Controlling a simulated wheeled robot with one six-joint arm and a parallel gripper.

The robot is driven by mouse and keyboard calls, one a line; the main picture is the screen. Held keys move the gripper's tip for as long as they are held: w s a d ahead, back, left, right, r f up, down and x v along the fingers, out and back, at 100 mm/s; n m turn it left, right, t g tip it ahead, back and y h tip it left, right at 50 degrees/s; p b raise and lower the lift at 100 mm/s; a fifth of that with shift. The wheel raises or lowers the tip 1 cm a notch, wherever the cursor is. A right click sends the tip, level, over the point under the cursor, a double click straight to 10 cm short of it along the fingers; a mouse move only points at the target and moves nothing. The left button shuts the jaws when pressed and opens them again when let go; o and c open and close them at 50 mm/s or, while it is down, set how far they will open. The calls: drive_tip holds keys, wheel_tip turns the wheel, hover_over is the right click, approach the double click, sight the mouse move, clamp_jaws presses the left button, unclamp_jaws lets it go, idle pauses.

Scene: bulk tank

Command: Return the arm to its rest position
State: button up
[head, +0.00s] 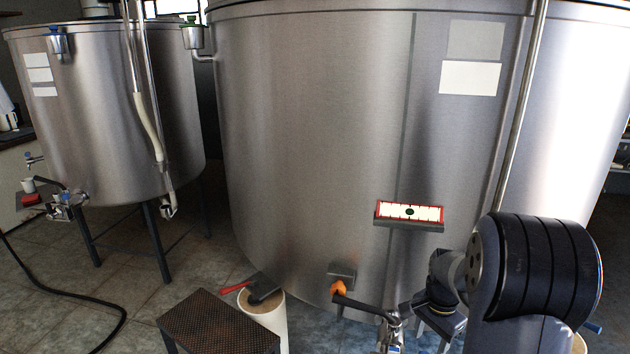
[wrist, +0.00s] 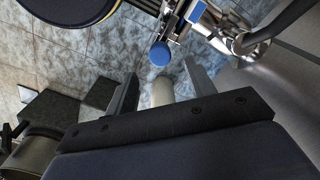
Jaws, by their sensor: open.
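My arm shows at the lower right of the head view, with its black ribbed joint (head: 540,268) and its wrist part (head: 440,285) in front of the big steel tank (head: 310,130). My gripper (wrist: 162,78) shows in the wrist view with its two fingers apart. A pale rounded thing (wrist: 161,92) shows between the fingers; I cannot tell how far beyond them it is. A blue round knob (wrist: 160,53) and metal pipework (wrist: 250,40) lie just past the fingertips. In the head view my fingers are not clearly visible.
A valve with an orange handle (head: 340,288) sticks out low on the tank, left of my arm. A red-framed panel (head: 409,213) is above it. A white bucket (head: 275,325) and a brown perforated step (head: 220,325) stand on the floor. A smaller tank (head: 110,130) stands left.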

sight(427, 353)
wheel_tip(427, 353, down, 6)
drive_tip(key=shift+r, duration=0.1)
drive_tip(key=shift+r, duration=0.15)
idle(0.5)
